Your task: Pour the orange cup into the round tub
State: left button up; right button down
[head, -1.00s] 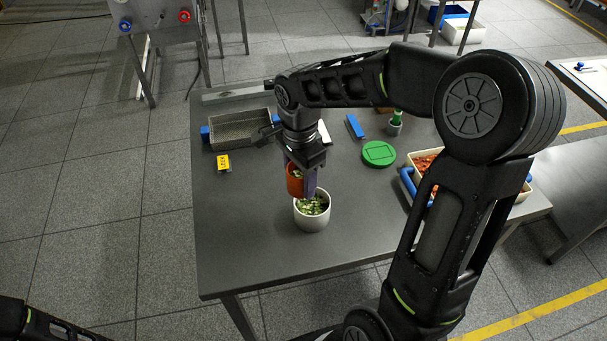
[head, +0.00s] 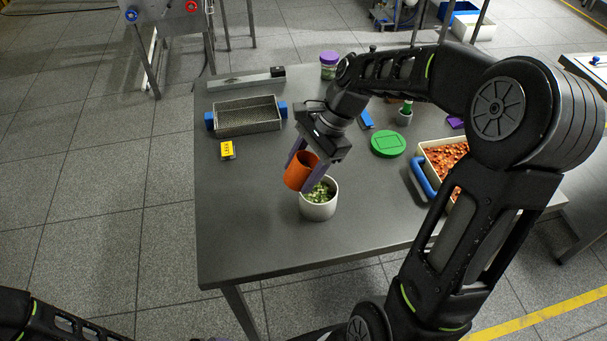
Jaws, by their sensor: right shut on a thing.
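The orange cup (head: 300,172) is held in my right gripper (head: 303,168), whose purple fingers are shut on it. The cup is tilted, just above and to the left of the round tub's rim. The inside of the cup cannot be seen clearly. The round white tub (head: 318,209) stands upright on the steel table and holds green and pale chopped pieces. The gripper's fingers partly cover the tub's back rim. My left arm shows at the lower left edge, but its gripper is out of view.
A green lid (head: 388,144), a blue item (head: 366,120) and a tray of orange pieces (head: 426,149) lie right. The table's front left is clear.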

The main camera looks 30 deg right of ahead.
jog(key=shift+f+y+b, duration=0.3)
jog(key=shift+f+b, duration=0.05)
jog(key=shift+b, duration=0.05)
jog(key=y+b, duration=0.1)
jog(key=t+y+b, duration=0.1)
jog(key=y, duration=0.1)
jog(key=shift+f, duration=0.4)
jog(key=shift+f+y+b, duration=0.1)
jog(key=shift+y+b, duration=0.7)
jog(key=shift+y, duration=0.1)
jog(key=shift+t+y, duration=0.3)
jog(key=shift+y, duration=0.6)
jog(key=shift+a, duration=0.1)
